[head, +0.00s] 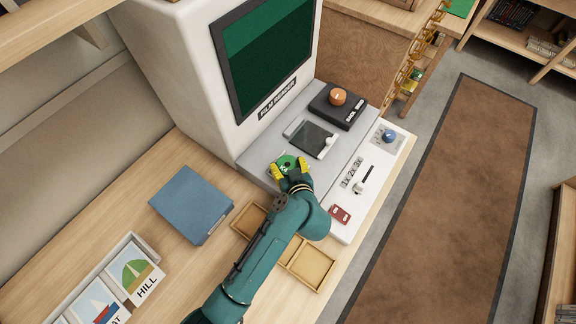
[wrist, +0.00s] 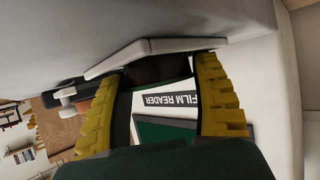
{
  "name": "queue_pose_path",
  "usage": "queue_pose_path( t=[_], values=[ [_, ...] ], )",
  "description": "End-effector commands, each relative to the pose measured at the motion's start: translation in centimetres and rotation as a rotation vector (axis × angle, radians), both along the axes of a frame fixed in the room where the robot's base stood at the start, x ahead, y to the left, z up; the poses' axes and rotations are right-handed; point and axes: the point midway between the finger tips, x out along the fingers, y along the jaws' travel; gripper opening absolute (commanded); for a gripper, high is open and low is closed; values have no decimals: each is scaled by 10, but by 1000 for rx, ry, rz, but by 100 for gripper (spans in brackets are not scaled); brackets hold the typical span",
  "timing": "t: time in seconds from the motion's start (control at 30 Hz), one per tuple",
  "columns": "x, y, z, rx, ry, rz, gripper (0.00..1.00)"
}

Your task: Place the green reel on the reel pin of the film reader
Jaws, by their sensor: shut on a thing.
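The green reel (head: 286,161) is between the yellow fingers of my gripper (head: 289,168) in the head view. My gripper is shut on it at the near left part of the film reader's grey deck (head: 258,165). The film reader (head: 185,60) is a white cabinet with a dark green screen (head: 265,50). I cannot make out the reel pin; the reel and gripper may cover it. Whether the reel touches the deck is unclear.
A glass plate (head: 312,138), a black box with an orange knob (head: 338,97), a blue knob (head: 389,136) and a red switch (head: 340,215) surround the deck. A blue box (head: 190,204), wooden tray (head: 310,262) and picture cards (head: 133,275) are on the desk.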

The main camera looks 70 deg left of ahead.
Motion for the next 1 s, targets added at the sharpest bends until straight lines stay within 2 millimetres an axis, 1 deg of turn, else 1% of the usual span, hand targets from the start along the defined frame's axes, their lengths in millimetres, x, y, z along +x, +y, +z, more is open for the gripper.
queue_pose_path(
  t=[0.17, 0.2, 0.33, 0.6, 0.7, 0.77, 0.87, 1.0],
  values=[
    [0, 0, -2, 0, 0, 0, 28],
    [0, 0, -2, 0, 0, 0, 68],
    [0, 0, -1, 0, 0, 0, 93],
    [0, 0, -1, 0, 0, 0, 94],
    [0, -2, 3, 0, 0, -1, 94],
    [0, -10, 8, 1, -1, -3, 94],
    [-1, -29, 19, 0, 0, -4, 94],
    [-3, -61, 36, 0, 0, -7, 94]
  ],
)
